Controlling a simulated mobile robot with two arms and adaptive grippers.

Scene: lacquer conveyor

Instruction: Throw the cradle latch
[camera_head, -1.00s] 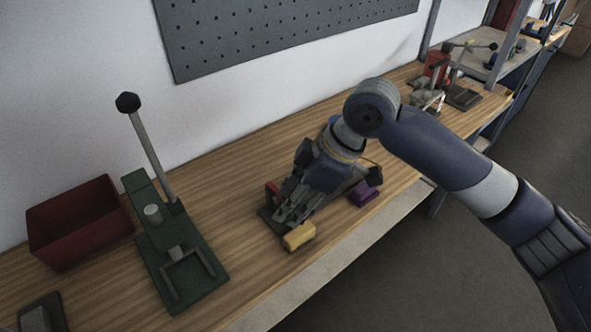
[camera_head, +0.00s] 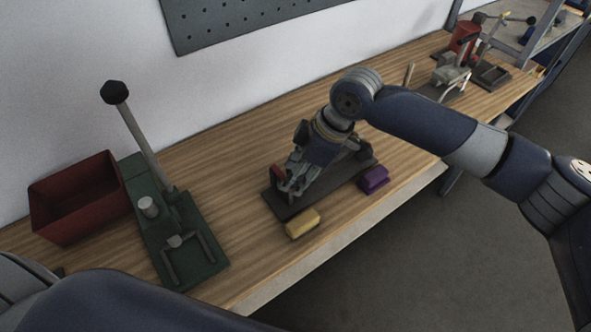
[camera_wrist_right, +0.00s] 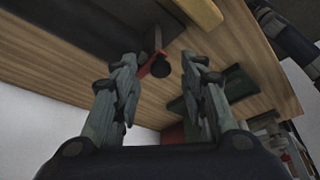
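A dark base plate (camera_head: 330,190) lies on the bench, with a red part (camera_head: 278,173) near its left end. I take this to be the cradle with its latch. My right gripper (camera_head: 288,185) is above that end and hides part of it. In the right wrist view, my right gripper (camera_wrist_right: 160,95) has its fingers spread with nothing between the pads. A red lever (camera_wrist_right: 150,67) with a dark round knob (camera_wrist_right: 162,70) shows beyond the fingertips, between them in the picture; contact is not visible. My left arm enters at lower left; its gripper is not identifiable.
A yellow block (camera_head: 302,223) and a purple block (camera_head: 373,180) lie in front of the plate. A green press (camera_head: 135,172) with a tall lever and a red bin (camera_head: 45,222) stand left. More equipment (camera_head: 450,75) stands at the far right end.

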